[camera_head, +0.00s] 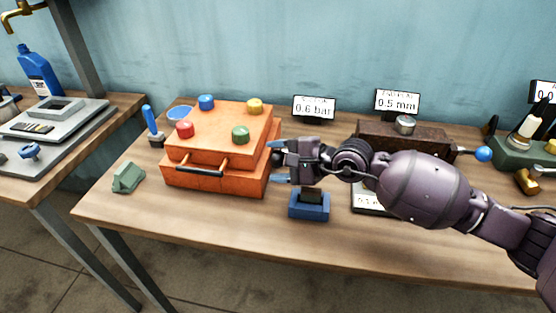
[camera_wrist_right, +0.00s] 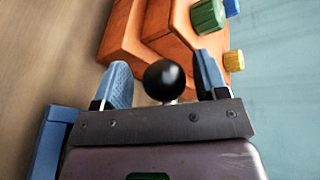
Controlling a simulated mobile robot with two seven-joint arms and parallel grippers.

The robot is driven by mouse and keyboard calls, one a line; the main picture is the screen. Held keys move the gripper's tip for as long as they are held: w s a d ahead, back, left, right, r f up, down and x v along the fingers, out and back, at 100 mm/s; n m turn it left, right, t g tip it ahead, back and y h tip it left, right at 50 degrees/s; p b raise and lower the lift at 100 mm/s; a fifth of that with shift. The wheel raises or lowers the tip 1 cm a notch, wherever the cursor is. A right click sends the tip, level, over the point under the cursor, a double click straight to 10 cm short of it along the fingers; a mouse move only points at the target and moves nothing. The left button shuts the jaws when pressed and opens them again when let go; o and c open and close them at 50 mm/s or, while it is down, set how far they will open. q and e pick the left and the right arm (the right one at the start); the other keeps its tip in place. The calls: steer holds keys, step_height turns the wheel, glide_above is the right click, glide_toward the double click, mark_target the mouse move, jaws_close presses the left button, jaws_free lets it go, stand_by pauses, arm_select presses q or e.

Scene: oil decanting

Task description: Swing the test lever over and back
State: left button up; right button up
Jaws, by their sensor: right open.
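My right gripper (camera_head: 277,162) is open at the right side of the orange stepped box (camera_head: 215,181). In the right wrist view the gripper (camera_wrist_right: 164,78) has its two blue fingers on either side of a black ball knob (camera_wrist_right: 166,79), which looks like the end of the test lever. Gaps show between knob and fingers, so it is not gripped. The lever's shaft and mount are mostly hidden. My left gripper is not in view.
The box has coloured caps and a dark front handle (camera_head: 200,171). A blue block (camera_head: 309,207) stands just below my right gripper. Displays (camera_head: 314,108) stand behind. A brown block (camera_head: 430,139) with a blue ball lever (camera_head: 484,153) is right. The table's front left is mostly clear.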

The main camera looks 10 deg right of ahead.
steer(key=v, duration=1)
steer(key=shift+d+r, duration=0.2)
steer(key=shift+d, duration=0.1)
steer(key=shift+s+f, duration=0.1)
steer(key=shift+s, duration=0.05)
